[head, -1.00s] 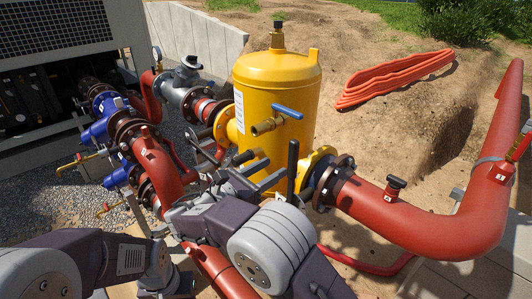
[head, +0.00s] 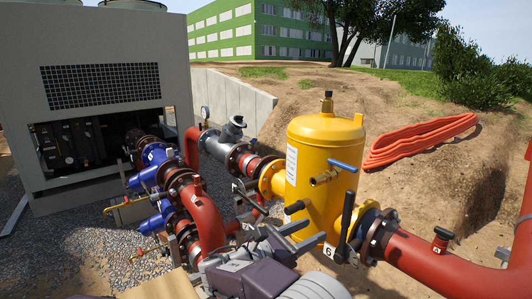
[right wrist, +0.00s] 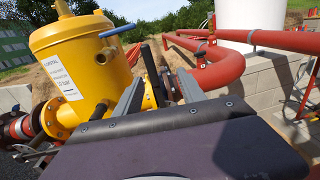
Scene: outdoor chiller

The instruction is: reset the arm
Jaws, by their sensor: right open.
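My right gripper (head: 302,234) is low in the middle of the head view, in front of the yellow tank (head: 320,165). Its two grey fingers are apart with nothing between them that I can see held. In the right wrist view my right gripper (right wrist: 160,92) points toward the pipework, with the tank at left. A black valve lever (head: 346,218) stands just right of the fingertips in the head view; it shows between and beyond the fingers in the wrist view (right wrist: 151,72). Whether the fingers touch it, I cannot tell. My left gripper is out of view.
A blue-handled tap (head: 342,167) sticks out from the tank. Red pipes (head: 440,262) run right, with a small red-and-black valve (head: 441,238). Blue fittings (head: 150,178) and a grey chiller (head: 95,90) stand at left. An orange hose (head: 420,140) lies on open sand.

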